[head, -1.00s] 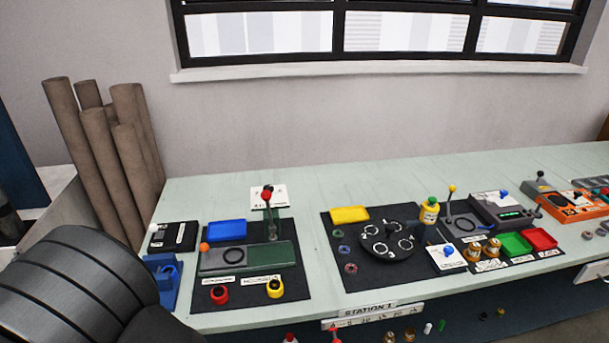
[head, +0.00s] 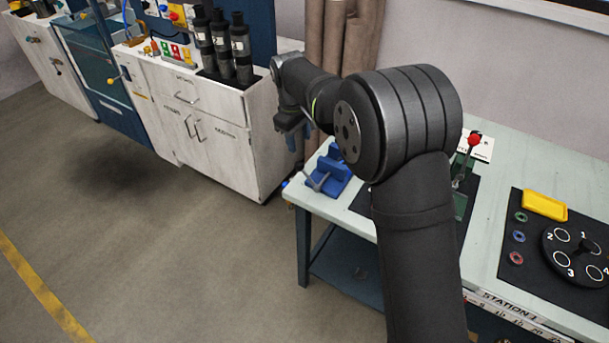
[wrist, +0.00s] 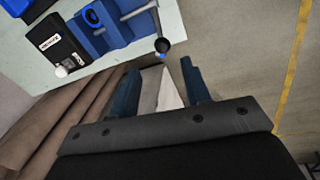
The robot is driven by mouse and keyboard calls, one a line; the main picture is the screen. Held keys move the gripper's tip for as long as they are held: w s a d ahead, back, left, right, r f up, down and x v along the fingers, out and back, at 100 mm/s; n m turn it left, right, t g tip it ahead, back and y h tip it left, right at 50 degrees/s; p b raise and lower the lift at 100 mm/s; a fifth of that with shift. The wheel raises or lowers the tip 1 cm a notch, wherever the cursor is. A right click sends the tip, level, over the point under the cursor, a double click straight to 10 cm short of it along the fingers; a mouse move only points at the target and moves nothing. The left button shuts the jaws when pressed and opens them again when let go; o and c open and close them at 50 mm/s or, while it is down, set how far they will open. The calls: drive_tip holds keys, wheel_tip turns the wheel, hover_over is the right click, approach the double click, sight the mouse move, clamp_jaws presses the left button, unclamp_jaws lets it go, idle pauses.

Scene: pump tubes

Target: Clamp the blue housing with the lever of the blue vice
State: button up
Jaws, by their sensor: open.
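The blue vice (head: 331,170) stands at the left end of the pale green bench. It also shows at the top of the wrist view (wrist: 116,32). Its lever (wrist: 139,12) is a grey bar sticking out from the vice, with a dark, round end (wrist: 163,47). A blue ring with a dark hole (wrist: 92,16), which looks like the blue housing, sits at the vice; I cannot tell how firmly it is held. My gripper (wrist: 160,74) is open and empty, its two blue fingers apart, with the lever's end just beyond the fingertips. In the head view my arm hides part of the bench.
A black box (wrist: 58,42) with a white knob lies beside the vice. A white cabinet (head: 215,130) with black bottles (head: 222,45) is farther left. The floor (head: 180,250) in front is clear.

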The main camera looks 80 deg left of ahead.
sight(305, 173)
drive_tip(key=f, duration=0.5)
drive_tip(key=w+a+f, duration=0.1)
drive_tip(key=f, duration=1)
drive_tip(key=shift+w+a+f, duration=0.2)
drive_tip(key=shift+w, duration=0.2)
drive_tip(key=shift+c, duration=0.2)
clamp_jaws()
